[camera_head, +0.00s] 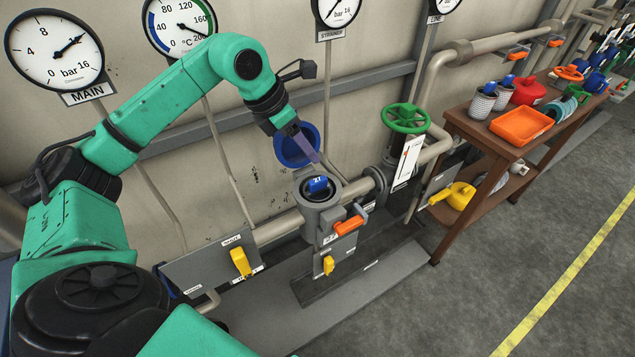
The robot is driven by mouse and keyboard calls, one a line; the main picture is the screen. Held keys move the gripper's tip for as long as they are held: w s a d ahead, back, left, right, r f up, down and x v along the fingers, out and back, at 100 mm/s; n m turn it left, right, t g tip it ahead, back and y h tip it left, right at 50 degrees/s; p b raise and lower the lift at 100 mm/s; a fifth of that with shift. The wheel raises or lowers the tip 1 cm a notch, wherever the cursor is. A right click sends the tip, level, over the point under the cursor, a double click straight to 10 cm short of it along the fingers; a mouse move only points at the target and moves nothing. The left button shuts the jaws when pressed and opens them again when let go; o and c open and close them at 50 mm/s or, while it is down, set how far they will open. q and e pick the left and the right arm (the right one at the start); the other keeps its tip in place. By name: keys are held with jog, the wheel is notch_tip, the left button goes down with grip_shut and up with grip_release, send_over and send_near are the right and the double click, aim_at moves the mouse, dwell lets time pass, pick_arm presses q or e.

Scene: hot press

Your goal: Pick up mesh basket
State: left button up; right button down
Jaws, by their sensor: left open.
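A grey strainer housing (318,214) stands on the pipe at the middle, with its round blue cap (293,150) swung up behind it. A blue tagged piece (317,185) sits in the housing's dark mouth; it looks like the top of a mesh basket whose body is hidden inside. Two pale mesh baskets with blue tops, a nearer one (482,104) and a farther one (505,96), stand upright on the bench at right. My left gripper (311,150) is open, just above the housing mouth and in front of the cap, apart from the blue piece. My right gripper is not in view.
An orange tray (521,126) and a red can (527,91) stand on the wooden bench (478,133). A green handwheel (405,118) rises right of the housing. An orange handle (349,223) and a yellow lever (241,262) stick out in front. The floor at right is clear.

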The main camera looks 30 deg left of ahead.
aim_at(317, 180)
pick_arm(q)
jog(key=shift+y, duration=0.4)
jog(key=p+x, duration=0.1)
jog(key=x, duration=0.3)
jog(key=a+p+x, duration=0.1)
jog(key=p+x, duration=0.1)
jog(key=x, duration=0.3)
jog(key=s+a+f+p+x, duration=0.1)
jog(key=p+x, duration=0.1)
jog(key=x, duration=0.3)
jog(key=shift+w+f, duration=0.1)
jog(key=shift+f, duration=0.05)
jog(key=shift+w+f, duration=0.1)
jog(key=shift+f, duration=0.05)
jog(key=c, duration=0.8)
grip_shut()
